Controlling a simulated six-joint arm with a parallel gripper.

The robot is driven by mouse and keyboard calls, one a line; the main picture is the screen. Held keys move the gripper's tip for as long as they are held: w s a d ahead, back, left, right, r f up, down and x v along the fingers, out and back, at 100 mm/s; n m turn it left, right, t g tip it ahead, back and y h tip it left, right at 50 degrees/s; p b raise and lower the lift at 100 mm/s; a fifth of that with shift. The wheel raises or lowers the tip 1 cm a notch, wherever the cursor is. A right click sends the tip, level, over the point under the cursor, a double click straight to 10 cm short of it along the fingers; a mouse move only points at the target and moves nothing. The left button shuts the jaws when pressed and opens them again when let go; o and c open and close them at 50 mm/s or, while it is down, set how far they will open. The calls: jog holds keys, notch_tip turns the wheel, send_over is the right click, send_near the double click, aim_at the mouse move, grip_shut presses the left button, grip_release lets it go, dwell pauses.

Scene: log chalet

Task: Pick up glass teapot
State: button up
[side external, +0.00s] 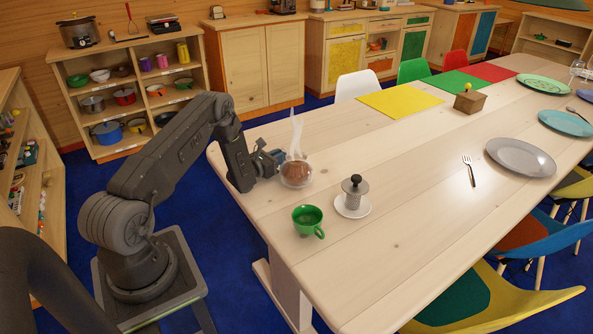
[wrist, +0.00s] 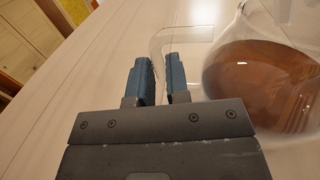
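The glass teapot (side external: 297,174) holds brown tea and stands on the wooden table near its left end. In the wrist view its round glass body (wrist: 262,80) fills the right side, and its clear handle (wrist: 185,32) loops out to the left towards my fingers. My gripper (wrist: 158,80) is at the handle, left of the body. Its two blue-padded fingers are apart, with a narrow gap between them. The handle's outer part runs down to this gap; whether the pads touch it is hard to see. The handle's lower part is hidden behind my fingers.
A green cup (side external: 307,219) and a metal coffee filter (side external: 354,188) on a white saucer (side external: 352,209) stand in front of the teapot. A grey plate (side external: 520,157), a fork (side external: 469,170) and a wooden box (side external: 470,102) are farther right. White wisps rise above the teapot.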

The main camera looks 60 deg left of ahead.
grip_shut()
jog(key=shift+r, duration=0.25)
jog(key=shift+r, duration=0.6)
notch_tip(320, 180, up, 2)
jog(key=shift+w+r, duration=0.1)
jog(key=shift+r, duration=0.1)
jog(key=s+a+r, duration=0.5)
jog(key=s+r, duration=0.2)
jog(key=s, duration=0.3)
jog(key=shift+s, duration=0.35)
